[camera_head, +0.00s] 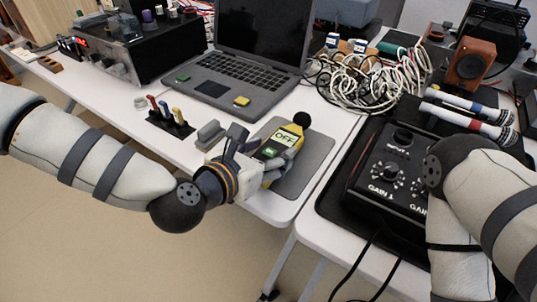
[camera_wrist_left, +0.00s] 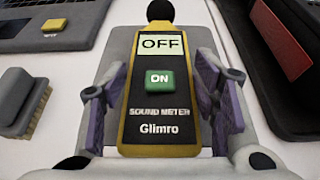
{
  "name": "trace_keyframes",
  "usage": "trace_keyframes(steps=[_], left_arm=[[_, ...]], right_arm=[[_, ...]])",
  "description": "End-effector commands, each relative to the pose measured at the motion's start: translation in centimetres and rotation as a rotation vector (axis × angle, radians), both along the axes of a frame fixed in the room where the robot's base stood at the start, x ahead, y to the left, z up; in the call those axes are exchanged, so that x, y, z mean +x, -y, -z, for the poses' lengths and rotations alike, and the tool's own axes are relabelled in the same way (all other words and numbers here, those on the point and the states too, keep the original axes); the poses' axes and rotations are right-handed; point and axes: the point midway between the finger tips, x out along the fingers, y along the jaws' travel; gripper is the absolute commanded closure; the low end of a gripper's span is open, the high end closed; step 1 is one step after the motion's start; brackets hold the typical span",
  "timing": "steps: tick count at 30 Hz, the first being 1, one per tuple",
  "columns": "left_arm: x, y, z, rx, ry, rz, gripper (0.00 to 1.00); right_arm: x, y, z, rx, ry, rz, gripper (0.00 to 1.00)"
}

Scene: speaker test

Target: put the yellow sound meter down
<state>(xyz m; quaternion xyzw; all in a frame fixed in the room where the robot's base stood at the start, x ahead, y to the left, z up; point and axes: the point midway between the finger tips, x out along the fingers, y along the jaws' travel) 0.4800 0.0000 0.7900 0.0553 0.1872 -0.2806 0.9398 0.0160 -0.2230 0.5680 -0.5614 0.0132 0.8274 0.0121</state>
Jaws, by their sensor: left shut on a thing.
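The yellow sound meter (camera_head: 297,130) has a black round tip, a display reading OFF and a green ON button. It is over the grey mat (camera_head: 316,160) at the table's front corner; I cannot tell whether it touches the mat. My left gripper (camera_head: 254,160) is shut on the lower part of the meter. In the left wrist view the meter (camera_wrist_left: 160,127) sits between the two purple-grey fingers of the gripper (camera_wrist_left: 160,105), with its tip pointing away. The mat (camera_wrist_left: 118,45) shows behind it. My right gripper is outside the view; only my right arm shows.
A small brush (camera_head: 209,134) lies left of the mat. A laptop (camera_head: 245,75) stands behind, with tangled white cables (camera_head: 370,80) to its right. A black box with gain knobs (camera_head: 385,175) stands on the right. The mat's right part is bare.

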Motion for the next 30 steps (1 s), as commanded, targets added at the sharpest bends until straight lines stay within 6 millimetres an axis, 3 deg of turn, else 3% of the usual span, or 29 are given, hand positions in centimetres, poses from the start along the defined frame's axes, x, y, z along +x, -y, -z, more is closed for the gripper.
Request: trace_keyframes(steps=[1,10,11,13,14,24,30], left_arm=[[-0.1,0.1,1.0,0.000,-0.003,0.001,0.82],[0.0,0.0,1.1,-0.002,0.001,0.000,0.82],[0.0,0.0,1.2,-0.001,0.000,0.000,0.43],[0.0,0.0,1.0,-0.002,0.001,-0.001,0.28],[0.0,0.0,1.0,-0.001,0.002,-0.001,0.26],[0.0,0.0,0.5,0.000,0.005,0.000,0.26],[-2.8,-1.9,-0.9,-0.003,0.002,-0.003,0.26]], right_arm=[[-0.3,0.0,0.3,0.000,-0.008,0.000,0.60],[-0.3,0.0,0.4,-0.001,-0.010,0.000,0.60],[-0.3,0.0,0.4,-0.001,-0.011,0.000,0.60],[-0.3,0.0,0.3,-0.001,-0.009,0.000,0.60],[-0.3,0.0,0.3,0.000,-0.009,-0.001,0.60],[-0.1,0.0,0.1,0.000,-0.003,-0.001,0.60],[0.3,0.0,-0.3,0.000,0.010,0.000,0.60]])
